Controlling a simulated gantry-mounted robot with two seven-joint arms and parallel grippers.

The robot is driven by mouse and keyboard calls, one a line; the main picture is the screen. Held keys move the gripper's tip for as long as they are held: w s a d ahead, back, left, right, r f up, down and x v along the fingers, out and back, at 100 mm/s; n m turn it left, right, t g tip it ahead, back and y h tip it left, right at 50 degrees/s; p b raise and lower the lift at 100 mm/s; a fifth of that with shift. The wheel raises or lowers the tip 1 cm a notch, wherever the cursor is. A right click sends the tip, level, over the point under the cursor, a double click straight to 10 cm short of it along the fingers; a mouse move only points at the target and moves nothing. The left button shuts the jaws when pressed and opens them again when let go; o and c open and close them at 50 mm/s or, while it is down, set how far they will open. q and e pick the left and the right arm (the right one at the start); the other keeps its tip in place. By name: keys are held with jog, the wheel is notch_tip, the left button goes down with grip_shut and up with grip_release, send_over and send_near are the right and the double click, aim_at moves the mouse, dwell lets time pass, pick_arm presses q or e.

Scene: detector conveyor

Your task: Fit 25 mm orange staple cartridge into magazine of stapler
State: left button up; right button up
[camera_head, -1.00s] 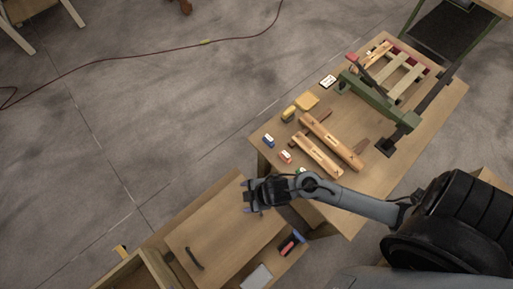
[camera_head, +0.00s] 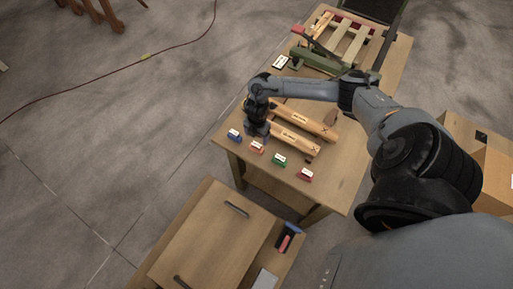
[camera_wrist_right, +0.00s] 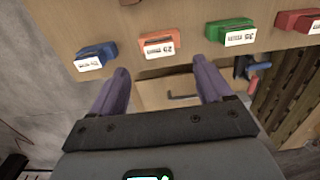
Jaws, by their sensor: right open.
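The orange cartridge (camera_head: 257,147) lies near the table's front left edge, in a row between the blue cartridge (camera_head: 234,135) and the green cartridge (camera_head: 280,160). In the right wrist view the orange cartridge (camera_wrist_right: 158,45) shows its white label, which appears to read 25 mm. My right gripper (camera_head: 257,136) is over the table close to the orange cartridge. In its wrist view the two purple fingers (camera_wrist_right: 160,78) are spread and empty, with the cartridge ahead between their lines.
A red cartridge (camera_head: 304,175) ends the row. Wooden bars (camera_head: 293,139) lie behind the row. A slatted wooden frame (camera_head: 345,38) and a white card (camera_head: 280,62) are farther back.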

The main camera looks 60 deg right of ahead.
aim_at(257, 144)
jog(key=shift+f, duration=3.8)
jog(key=shift+c, duration=0.4)
jog(key=c, duration=1.1)
jog(key=shift+r, duration=0.1)
